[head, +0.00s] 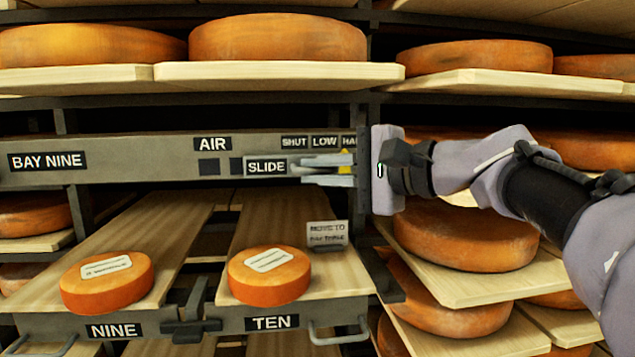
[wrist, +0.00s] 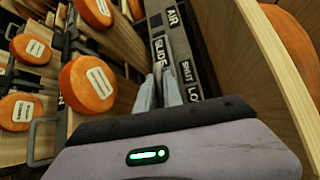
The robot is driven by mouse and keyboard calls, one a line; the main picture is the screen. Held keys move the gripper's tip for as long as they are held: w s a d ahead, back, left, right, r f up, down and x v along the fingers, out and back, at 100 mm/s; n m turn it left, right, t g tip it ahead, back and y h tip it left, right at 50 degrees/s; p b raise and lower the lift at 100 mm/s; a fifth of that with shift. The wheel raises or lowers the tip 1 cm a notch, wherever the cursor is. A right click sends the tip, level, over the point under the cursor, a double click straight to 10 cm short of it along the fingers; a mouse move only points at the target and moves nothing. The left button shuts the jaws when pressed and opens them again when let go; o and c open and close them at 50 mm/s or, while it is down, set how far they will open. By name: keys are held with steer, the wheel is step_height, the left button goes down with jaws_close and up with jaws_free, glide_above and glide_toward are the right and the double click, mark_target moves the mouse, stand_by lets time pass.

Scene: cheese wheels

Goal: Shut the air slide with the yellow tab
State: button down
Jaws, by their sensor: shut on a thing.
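The air slide (head: 265,167) is a grey plate labelled SLIDE, set in the long grey rail (head: 130,172) under the AIR label. Its yellow tab (head: 344,163) shows only as small bits of yellow around my fingers. My gripper (head: 325,170) reaches in from the right and is shut on the tab, below the scale marked SHUT, LOW and a partly hidden third word. The tab sits right of LOW, near that third word. In the wrist view my fingers (wrist: 163,88) lie against the rail, and the tab is hidden.
Boards labelled NINE (head: 112,330) and TEN (head: 272,322) carry orange cheese wheels below the rail. A small card (head: 327,234) stands on the right board. Shelves with large wheels (head: 278,38) lie above. A dark upright (head: 364,150) stands close beside my gripper.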

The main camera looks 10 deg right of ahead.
mark_target(261, 173)
steer(key=a+b, duration=0.1)
steer(key=a, duration=0.7)
steer(key=shift+a+b, duration=0.25)
steer(key=shift+b, duration=0.1)
steer(key=c, duration=1.6)
jaws_free()
steer(key=shift+o, duration=0.5)
steer(key=shift+a, duration=0.3)
steer(key=shift+d, duration=0.1)
steer(key=shift+d, duration=0.15)
